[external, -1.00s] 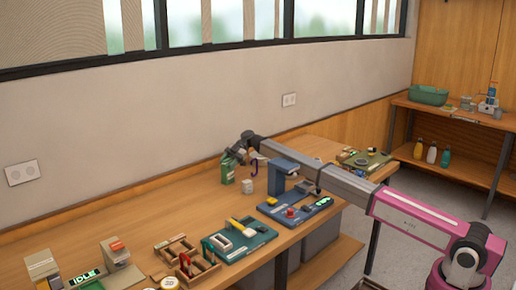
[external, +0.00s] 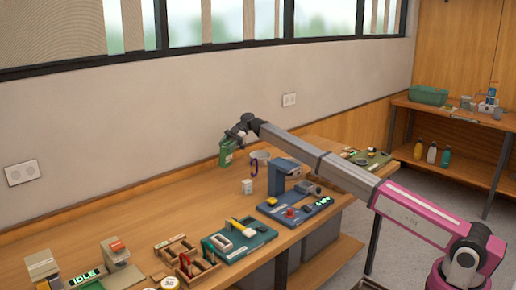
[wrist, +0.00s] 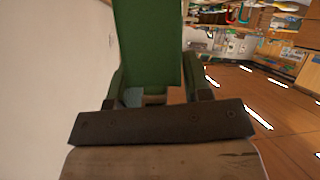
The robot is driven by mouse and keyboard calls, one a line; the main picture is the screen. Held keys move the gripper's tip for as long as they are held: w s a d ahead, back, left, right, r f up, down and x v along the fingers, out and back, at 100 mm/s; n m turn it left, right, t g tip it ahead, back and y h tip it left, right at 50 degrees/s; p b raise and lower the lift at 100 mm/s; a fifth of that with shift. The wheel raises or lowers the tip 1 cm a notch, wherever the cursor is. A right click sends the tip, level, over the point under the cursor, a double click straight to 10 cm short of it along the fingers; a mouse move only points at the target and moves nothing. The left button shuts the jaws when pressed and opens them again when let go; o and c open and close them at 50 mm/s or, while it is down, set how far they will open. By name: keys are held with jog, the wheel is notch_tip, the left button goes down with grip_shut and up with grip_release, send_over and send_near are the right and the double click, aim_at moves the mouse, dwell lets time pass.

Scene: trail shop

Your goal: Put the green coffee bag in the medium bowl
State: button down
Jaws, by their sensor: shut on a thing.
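The green coffee bag (external: 226,153) is in my gripper (external: 235,138), near the back wall and above the wooden table. In the wrist view the bag (wrist: 146,40) rises between the two fingers of my gripper (wrist: 157,94), which are shut on it. A small pale bowl-like thing (external: 261,155) stands just right of the bag in the external view, partly below my arm. I cannot tell its size class.
Teal and blue trays and a wooden caddy (external: 187,258) line the table's front. The table's back left is clear.

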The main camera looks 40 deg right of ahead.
notch_tip(320, 180, up, 8)
jog(key=shift+r, duration=0.15)
jog(key=s+d+m+t+h, duration=0.1)
jog(key=s+d+m+t, duration=0.65)
jog(key=s+d, duration=1.05)
jog(key=w+d+f, duration=0.2)
jog(key=d+f, duration=0.3)
jog(key=f, duration=0.3)
jog(key=w+d+f, duration=0.2)
jog(key=d+f, duration=0.2)
jog(key=f, duration=0.4)
jog(key=shift+w+d+f+m+g, duration=0.15)
jog(key=shift+d+f+m+g, duration=0.05)
jog(key=shift+d+m+g, duration=0.15)
jog(key=c, duration=0.5)
grip_release()
jog(key=shift+f, duration=0.1)
jog(key=shift+c, duration=0.2)
